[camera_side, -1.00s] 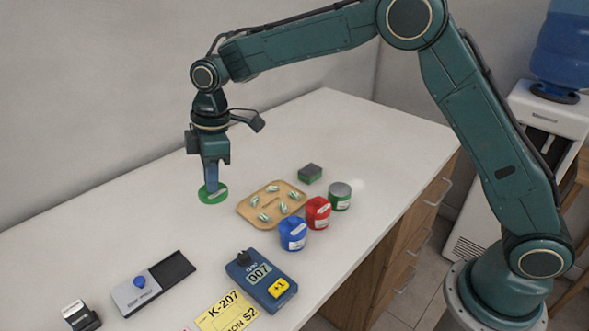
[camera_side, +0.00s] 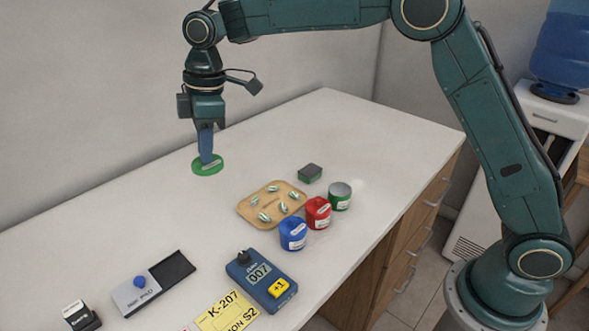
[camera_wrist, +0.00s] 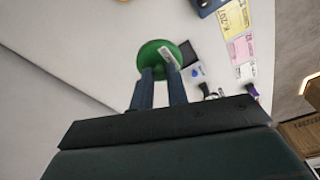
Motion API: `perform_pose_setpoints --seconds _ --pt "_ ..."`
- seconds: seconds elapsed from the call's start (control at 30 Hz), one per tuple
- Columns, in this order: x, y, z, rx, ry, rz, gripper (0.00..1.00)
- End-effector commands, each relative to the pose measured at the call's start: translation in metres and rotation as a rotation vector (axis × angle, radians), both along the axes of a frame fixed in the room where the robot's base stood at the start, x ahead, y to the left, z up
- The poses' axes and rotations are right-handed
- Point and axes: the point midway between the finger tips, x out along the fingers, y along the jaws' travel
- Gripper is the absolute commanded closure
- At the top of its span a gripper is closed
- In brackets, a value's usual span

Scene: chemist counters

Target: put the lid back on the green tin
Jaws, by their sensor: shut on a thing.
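A round green lid (camera_side: 207,167) with a pale label is held in my gripper (camera_side: 206,157), raised above the counter to the left of the wooden tray. In the wrist view the green lid (camera_wrist: 163,60) sits at the tips of the two fingers of my gripper (camera_wrist: 160,72). The green tin (camera_side: 340,197) stands at the right end of the row of tins, beside the red one, and its top looks open. My gripper is well to the left of the green tin and higher than it.
A wooden tray (camera_side: 247,213) with several capsules lies between the lid and the tins. A red tin (camera_side: 318,213) and a blue tin (camera_side: 293,234) stand beside the green tin. A green-black block (camera_side: 310,173) is behind. A counter device (camera_side: 262,279) and yellow card (camera_side: 226,312) lie in front.

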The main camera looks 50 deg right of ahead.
Motion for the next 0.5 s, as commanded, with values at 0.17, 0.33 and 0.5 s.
perform_pose_setpoints --seconds 0.17,0.33,0.5 --pt "0.000 0.000 0.000 0.000 0.000 0.000 1.00" --pt "0.000 -0.010 -0.002 0.001 0.000 -0.003 1.00" --pt "-0.003 -0.036 -0.008 0.002 0.004 -0.004 1.00"
